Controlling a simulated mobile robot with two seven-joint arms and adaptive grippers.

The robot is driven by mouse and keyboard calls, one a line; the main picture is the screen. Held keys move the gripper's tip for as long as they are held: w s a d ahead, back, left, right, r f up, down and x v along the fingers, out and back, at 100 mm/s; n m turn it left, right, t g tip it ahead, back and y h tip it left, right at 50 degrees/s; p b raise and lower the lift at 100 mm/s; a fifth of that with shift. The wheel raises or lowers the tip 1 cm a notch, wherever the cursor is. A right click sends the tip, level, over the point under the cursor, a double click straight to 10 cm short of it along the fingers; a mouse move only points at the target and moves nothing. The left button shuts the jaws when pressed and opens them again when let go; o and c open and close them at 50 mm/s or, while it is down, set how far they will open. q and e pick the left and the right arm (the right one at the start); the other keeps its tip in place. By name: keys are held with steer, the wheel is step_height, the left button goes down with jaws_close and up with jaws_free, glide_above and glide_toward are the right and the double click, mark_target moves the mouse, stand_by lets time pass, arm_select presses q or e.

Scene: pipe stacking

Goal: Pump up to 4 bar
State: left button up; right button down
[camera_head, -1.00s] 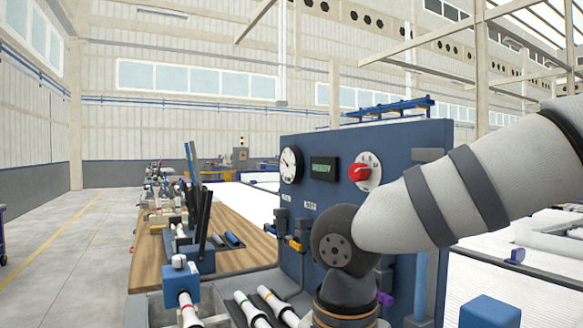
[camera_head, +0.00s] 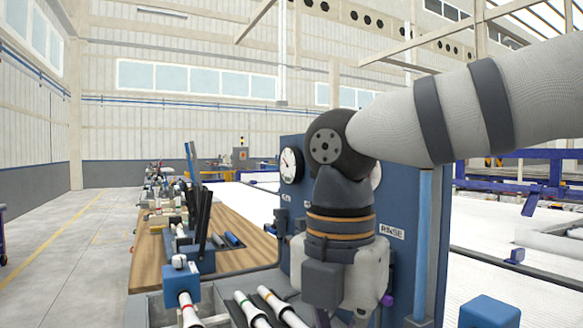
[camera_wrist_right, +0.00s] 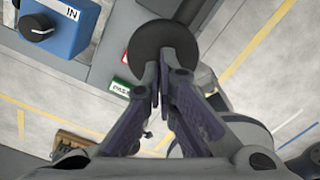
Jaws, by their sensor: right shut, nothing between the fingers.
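The blue panel (camera_head: 302,200) carries a round white gauge (camera_head: 291,164); its needle is too small to read. My right arm stands in front of the panel, and its wrist points down. It hides the display and the red knob, leaving only a sliver of the knob's white dial (camera_head: 376,175). In the right wrist view my right gripper (camera_wrist_right: 162,85) is shut and empty. Its fingertips are close to a dark round disc (camera_wrist_right: 165,48); I cannot tell whether they touch it. My left gripper is not in view.
A blue box with a black knob and an "IN" label (camera_wrist_right: 58,28) is at the upper left of the wrist view. A green label (camera_wrist_right: 120,87) lies beside the disc. White pipes (camera_head: 250,309) and a wooden bench (camera_head: 153,258) stand left of my arm.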

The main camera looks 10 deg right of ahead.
steer(key=shift+w+d+f, duration=0.1)
steer(key=shift+f, duration=1.9)
steer(key=shift+d+f, duration=0.1)
steer(key=shift+f, duration=1.9)
steer(key=r, duration=0.8)
steer(key=shift+a+r, duration=0.3)
steer(key=shift+a, duration=0.05)
step_height(320, 180, up, 6)
